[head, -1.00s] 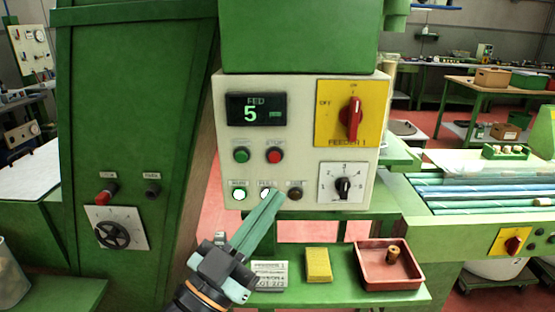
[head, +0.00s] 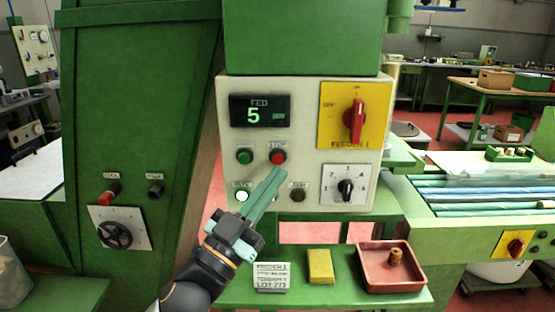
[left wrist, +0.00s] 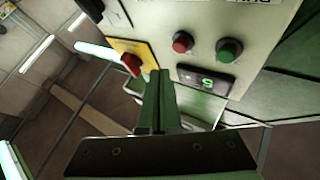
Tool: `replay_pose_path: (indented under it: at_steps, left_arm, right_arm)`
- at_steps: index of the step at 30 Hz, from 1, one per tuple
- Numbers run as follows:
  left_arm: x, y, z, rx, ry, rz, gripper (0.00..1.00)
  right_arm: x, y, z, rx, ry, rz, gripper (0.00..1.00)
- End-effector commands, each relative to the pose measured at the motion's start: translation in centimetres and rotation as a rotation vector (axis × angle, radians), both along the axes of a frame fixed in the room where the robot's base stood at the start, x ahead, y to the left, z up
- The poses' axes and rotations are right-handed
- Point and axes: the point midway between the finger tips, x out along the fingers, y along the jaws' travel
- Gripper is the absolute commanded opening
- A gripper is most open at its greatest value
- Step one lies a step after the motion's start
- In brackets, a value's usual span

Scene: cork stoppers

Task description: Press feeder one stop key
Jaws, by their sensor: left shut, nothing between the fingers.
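The feeder panel (head: 300,112) is a pale box with a display reading FED 5 and a yellow plate marked FEEDER 1. Its red stop key (head: 277,157) is right of a green key (head: 244,156). My left gripper (head: 276,175) is shut and empty, its green fingers pointing up with their tips just below the red key. I cannot tell whether they touch it. In the left wrist view, the red key (left wrist: 182,42) lies beyond the fingertips (left wrist: 157,75), beside the green key (left wrist: 229,50). My right gripper is not in view.
A red rotary switch (head: 356,120) and a black selector knob (head: 346,187) are on the panel's right. Below, a shelf holds a label card (head: 271,276), a yellow block (head: 320,266) and a red tray (head: 368,279) with a cork. A green cabinet stands left.

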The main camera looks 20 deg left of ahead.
Motion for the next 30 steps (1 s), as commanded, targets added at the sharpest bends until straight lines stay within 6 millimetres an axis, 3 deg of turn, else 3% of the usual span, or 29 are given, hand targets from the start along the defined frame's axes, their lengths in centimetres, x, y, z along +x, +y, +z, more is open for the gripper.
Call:
replay_pose_path:
  at_steps: [9,30]
  left_arm:
    - [1.9,0.6,0.0,-0.001,0.000,0.000,0.00]
    - [2.0,0.6,0.0,-0.002,0.001,-0.001,0.00]
  right_arm:
    - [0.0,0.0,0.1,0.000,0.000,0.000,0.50]
    - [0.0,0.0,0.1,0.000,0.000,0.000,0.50]
